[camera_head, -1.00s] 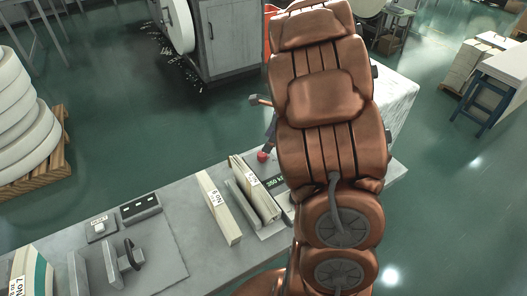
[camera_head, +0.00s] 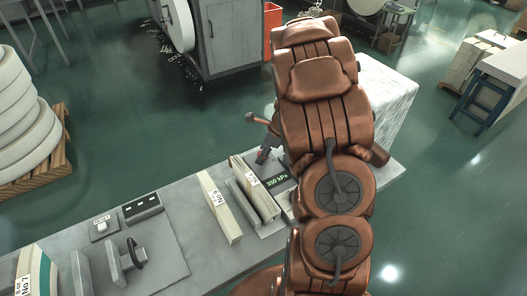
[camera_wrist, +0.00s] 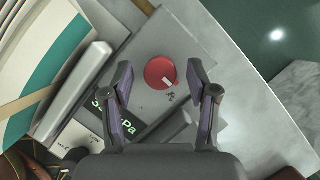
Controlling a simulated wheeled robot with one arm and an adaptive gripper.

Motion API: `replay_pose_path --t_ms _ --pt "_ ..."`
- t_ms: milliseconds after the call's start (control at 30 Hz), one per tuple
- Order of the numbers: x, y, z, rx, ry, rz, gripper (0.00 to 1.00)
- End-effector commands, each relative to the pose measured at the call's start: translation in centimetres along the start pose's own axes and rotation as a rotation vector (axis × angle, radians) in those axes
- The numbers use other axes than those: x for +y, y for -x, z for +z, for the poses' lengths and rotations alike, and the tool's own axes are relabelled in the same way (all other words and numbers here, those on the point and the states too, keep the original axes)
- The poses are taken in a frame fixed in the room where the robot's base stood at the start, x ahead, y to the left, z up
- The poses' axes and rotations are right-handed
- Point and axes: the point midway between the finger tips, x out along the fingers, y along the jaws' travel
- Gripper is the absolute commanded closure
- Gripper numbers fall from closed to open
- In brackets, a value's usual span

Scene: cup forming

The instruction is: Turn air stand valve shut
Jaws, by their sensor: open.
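The air stand valve is a round red knob (camera_wrist: 158,74) with a pale pointer mark, on a grey panel in the wrist view. In the head view it is hidden behind my gripper (camera_head: 266,156). In the wrist view my gripper (camera_wrist: 160,80) is open, with one finger on each side of the knob and a gap between each finger and the knob. The air stand's dark display (camera_head: 279,183) shows 350 kPa in green in the head view. It is partly covered by my finger in the wrist view (camera_wrist: 103,105).
Pale upright slabs (camera_head: 220,207) with number labels stand left of the display on the grey bench (camera_head: 180,195). A switch box (camera_head: 142,207) and a clamp-like fixture (camera_head: 124,258) sit further left. The bench edge and green floor lie close beyond the knob.

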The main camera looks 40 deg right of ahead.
Motion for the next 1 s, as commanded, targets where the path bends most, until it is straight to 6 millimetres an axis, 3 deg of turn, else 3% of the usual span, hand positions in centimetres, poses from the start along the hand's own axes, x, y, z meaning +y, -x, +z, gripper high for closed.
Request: replay_pose_path --t_ms 267,800,1000 --pt "-0.02 -0.08 -0.01 0.001 0.000 -0.001 0.42" --pt "-0.02 -0.08 -0.04 0.001 0.000 0.000 0.98" --pt "-0.04 -0.08 -0.03 0.001 0.008 0.003 1.00"
